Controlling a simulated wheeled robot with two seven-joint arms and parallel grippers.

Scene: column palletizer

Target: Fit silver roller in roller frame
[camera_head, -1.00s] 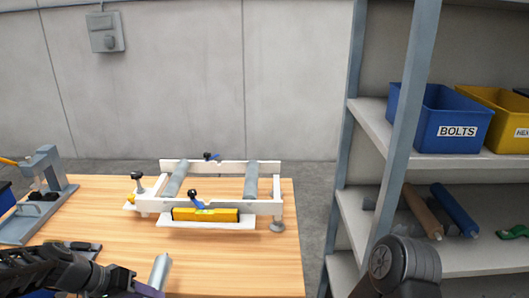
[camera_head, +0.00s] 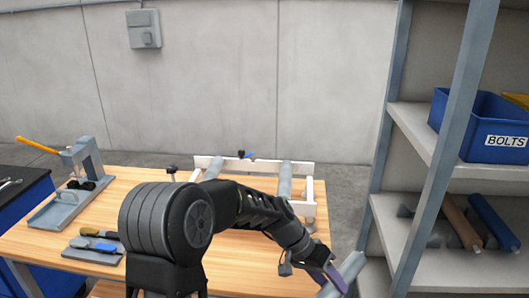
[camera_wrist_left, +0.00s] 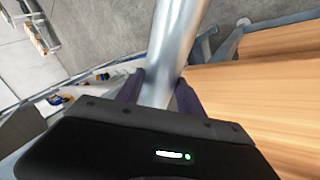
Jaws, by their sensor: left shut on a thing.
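The silver roller (camera_head: 345,272) is in my left gripper (camera_head: 334,281), at the lower right of the head view, beyond the table's right edge. The left wrist view shows the roller (camera_wrist_left: 175,45) between the two purple fingers of the left gripper (camera_wrist_left: 160,92), which are shut on it. The white roller frame (camera_head: 308,190) stands on the wooden table, with grey rollers (camera_head: 285,181) across it. My left arm hides much of its front and middle. The right gripper is not in view.
The wooden table (camera_head: 60,235) holds a grey press (camera_head: 80,170) and a tray of tools (camera_head: 95,247) at left. A metal shelf (camera_head: 440,125) stands at right with a blue BOLTS bin (camera_head: 485,125) and a blue roller (camera_head: 495,222). A floor gap separates table and shelf.

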